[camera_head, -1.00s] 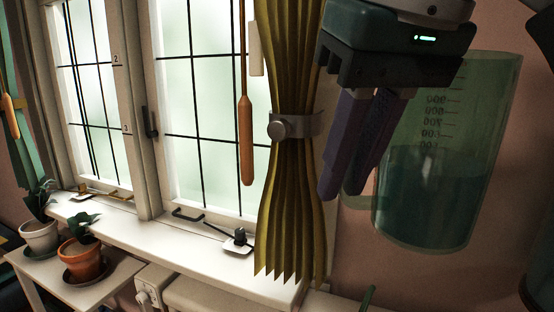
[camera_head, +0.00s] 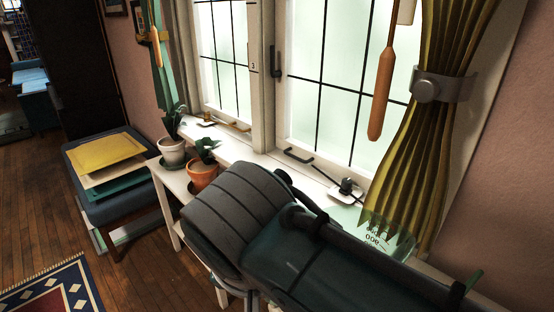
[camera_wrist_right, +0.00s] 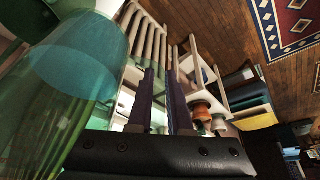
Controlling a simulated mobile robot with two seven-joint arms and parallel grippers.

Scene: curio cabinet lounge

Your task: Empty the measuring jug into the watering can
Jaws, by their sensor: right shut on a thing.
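The measuring jug is a clear greenish vessel with dark numerals. In the head view only a small part of it (camera_head: 376,238) shows beyond my arm, by the sill. In the right wrist view the jug (camera_wrist_right: 50,125) is large at the left, with teal liquid inside. My right gripper (camera_wrist_right: 161,78) is shut on the jug, its two dark fingers close together beside the wall; the grasped part is hard to see. In the head view this gripper is hidden by the arm. My left gripper is not in view. I cannot make out a watering can.
Potted plants (camera_head: 203,172) stand on a low white table at the window. A gathered yellow curtain (camera_head: 425,140) hangs at the right. A stool (camera_head: 110,175) with flat coloured sheets stands left. A patterned rug (camera_head: 55,285) lies on the open wooden floor.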

